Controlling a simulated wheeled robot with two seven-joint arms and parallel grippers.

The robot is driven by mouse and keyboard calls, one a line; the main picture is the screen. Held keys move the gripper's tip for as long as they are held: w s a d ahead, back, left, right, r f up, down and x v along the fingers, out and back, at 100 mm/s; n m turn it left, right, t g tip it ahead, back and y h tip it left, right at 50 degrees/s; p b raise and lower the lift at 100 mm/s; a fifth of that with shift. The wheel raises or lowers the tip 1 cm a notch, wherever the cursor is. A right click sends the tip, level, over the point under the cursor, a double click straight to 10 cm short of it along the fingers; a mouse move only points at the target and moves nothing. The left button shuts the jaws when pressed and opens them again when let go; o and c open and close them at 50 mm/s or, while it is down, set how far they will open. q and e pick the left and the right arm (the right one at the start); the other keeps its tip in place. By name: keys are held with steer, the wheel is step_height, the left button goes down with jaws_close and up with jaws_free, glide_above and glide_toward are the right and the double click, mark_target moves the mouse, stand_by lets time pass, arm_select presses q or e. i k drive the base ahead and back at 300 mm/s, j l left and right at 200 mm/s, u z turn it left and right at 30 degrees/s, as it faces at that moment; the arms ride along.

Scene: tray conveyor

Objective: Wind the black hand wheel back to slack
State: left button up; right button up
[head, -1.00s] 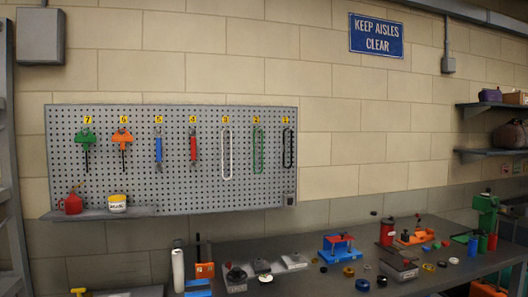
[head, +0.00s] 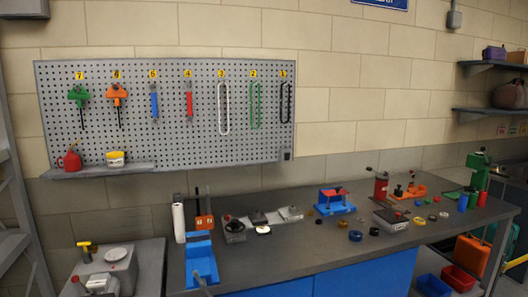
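A dark round knob or wheel (head: 235,225) sits on a small grey block on the workbench, left of centre in the head view. It is small, and I cannot tell for sure that it is the black hand wheel. Neither of my grippers is in view.
The grey workbench (head: 290,262) carries a blue device (head: 201,258), a white roll (head: 178,222), a blue and red fixture (head: 334,201), a red grinder-like device (head: 381,186) and several small rings. A lower side table (head: 148,265) stands at left. A pegboard (head: 120,140) hangs behind. Blue and red bins (head: 458,279) are at lower right.

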mark_target(235, 224)
steer(key=i+l, duration=0.35)
steer(key=i, duration=0.15)
steer(key=i+l, duration=0.65)
steer(key=i, duration=0.3)
steer(key=i+l+z, duration=0.1)
steer(key=i+l, duration=0.25)
steer(key=i, duration=0.1)
